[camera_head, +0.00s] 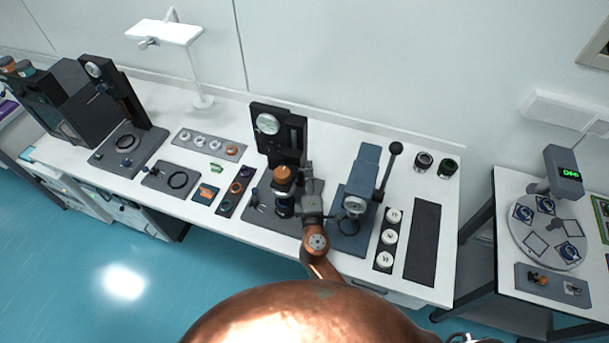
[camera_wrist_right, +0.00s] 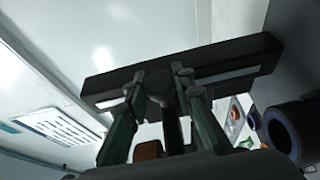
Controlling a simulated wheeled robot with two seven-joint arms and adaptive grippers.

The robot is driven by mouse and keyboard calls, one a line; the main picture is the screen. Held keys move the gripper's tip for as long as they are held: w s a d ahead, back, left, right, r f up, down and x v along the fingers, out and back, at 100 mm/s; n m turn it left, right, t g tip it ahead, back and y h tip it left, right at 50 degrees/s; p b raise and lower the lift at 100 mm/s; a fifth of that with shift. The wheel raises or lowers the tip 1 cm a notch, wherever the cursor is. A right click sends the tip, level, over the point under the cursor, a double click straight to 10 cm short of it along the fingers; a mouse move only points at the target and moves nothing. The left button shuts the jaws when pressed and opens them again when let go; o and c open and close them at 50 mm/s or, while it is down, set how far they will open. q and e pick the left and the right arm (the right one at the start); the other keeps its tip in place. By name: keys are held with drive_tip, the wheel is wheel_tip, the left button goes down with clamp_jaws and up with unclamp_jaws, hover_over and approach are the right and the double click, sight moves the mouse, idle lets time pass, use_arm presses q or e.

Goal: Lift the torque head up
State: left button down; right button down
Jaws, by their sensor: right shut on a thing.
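The torque tester is a dark upright column (camera_head: 292,137) with a round white dial (camera_head: 267,123), on a grey base. The torque head (camera_wrist_right: 235,62) shows in the right wrist view as a dark bar across the top of the picture. An orange-capped dark cylinder (camera_head: 283,174) stands below the column in the head view. My right gripper (camera_head: 301,183) is beside that cylinder, at its right. The exact contact is partly hidden. My left gripper is not in view.
A blue-grey lever press (camera_head: 367,185) stands close to the right of my right arm. A tray with white round parts (camera_head: 390,237) and a dark mat (camera_head: 423,243) lie farther right. Small trays and another dark column (camera_head: 115,90) stand to the left.

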drive_tip(key=c, duration=1.7)
unclamp_jaws()
drive_tip(key=shift+o, duration=0.2)
drive_tip(key=shift+s, duration=0.15)
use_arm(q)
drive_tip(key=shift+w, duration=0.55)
use_arm(e)
drive_tip(key=s, duration=1.1)
drive_tip(key=shift+s, duration=0.4)
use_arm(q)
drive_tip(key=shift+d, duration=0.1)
